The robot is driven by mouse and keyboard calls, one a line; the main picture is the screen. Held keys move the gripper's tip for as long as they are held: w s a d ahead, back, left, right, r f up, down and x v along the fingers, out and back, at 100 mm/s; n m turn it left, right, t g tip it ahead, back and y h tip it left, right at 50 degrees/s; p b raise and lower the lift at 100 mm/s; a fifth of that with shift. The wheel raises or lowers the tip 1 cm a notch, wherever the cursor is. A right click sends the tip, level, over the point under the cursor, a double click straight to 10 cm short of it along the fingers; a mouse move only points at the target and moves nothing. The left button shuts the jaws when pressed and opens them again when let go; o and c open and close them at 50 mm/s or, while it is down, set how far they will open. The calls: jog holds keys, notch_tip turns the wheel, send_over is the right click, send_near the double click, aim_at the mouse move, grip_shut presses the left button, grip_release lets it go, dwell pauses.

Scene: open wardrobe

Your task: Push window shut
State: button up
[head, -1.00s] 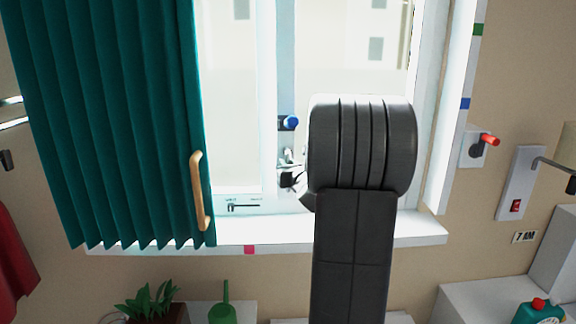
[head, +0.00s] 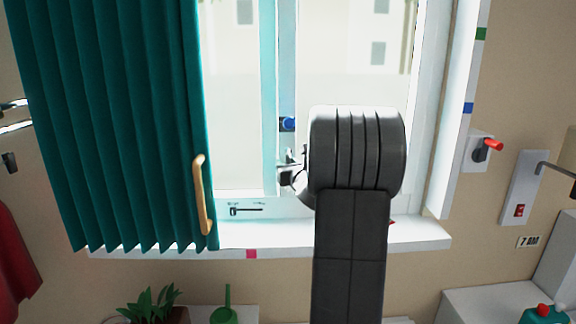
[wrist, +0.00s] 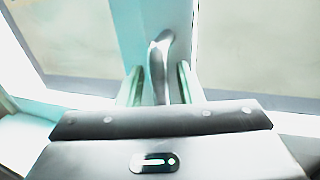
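The window (head: 350,60) is behind the teal curtain and my arm, with a pale frame and bright panes. A metal window handle (wrist: 158,70) stands on the upright frame bar in the wrist view. My gripper (wrist: 160,85) has its two fingers apart, one on each side of the handle, with gaps showing. In the head view my gripper (head: 287,170) is at the lower part of the middle upright, mostly hidden by my dark wrist. I cannot tell how far the window stands open.
A teal curtain (head: 110,120) with a wooden handle (head: 201,195) covers the left side. The white sill (head: 290,236) runs below. A red-tipped wall lever (head: 490,145) and a switch plate (head: 522,195) are on the right. A plant (head: 150,303) stands below.

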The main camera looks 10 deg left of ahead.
jog(key=shift+s+d, duration=0.1)
jog(key=b+v, duration=0.2)
jog(key=v, duration=1.1)
jog(key=shift+s, duration=0.25)
jog(key=shift+d, duration=0.1)
jog(key=p+x, duration=0.2)
jog(key=x, duration=1.1)
jog(key=shift+w+a, duration=0.2)
jog(key=shift+w, duration=0.1)
jog(key=shift+s+d, duration=0.1)
